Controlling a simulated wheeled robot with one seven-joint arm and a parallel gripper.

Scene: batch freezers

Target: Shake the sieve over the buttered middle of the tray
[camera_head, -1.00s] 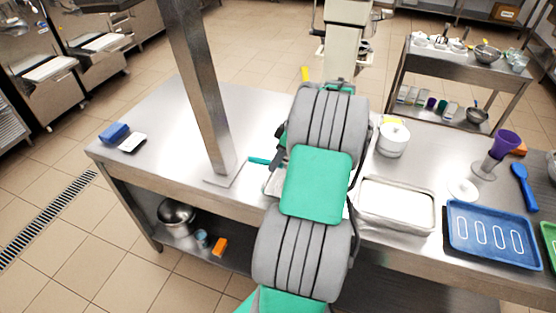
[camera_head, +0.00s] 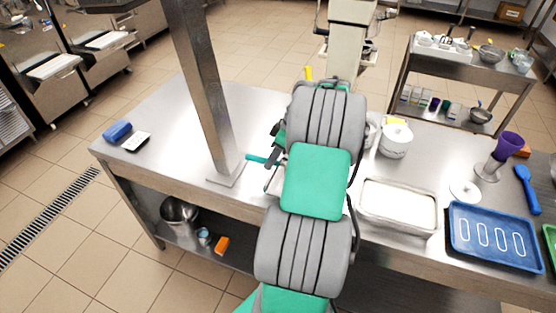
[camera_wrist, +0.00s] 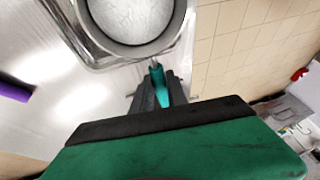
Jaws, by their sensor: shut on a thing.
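My gripper (camera_wrist: 160,90) is shut on the teal handle (camera_wrist: 158,82) of the sieve. The sieve's round metal rim and pale, whitish inside (camera_wrist: 130,15) show at the top of the wrist view, cut off by the picture edge. Below the sieve is a shiny metal tray (camera_wrist: 97,62), of which a rim and corner show; its buttered middle is hidden by the sieve. In the head view my arm hides the sieve bowl and most of that tray. A teal handle-like piece (camera_head: 257,158) sticks out left of my arm. I cannot see any falling powder.
A metal post (camera_head: 205,100) rises from the table left of my arm. To the right are a white-filled pan (camera_head: 398,183), a white lidded pot (camera_head: 395,140), a blue tray (camera_head: 495,262) and a purple-topped cup (camera_head: 506,145). The table's left part is mostly clear.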

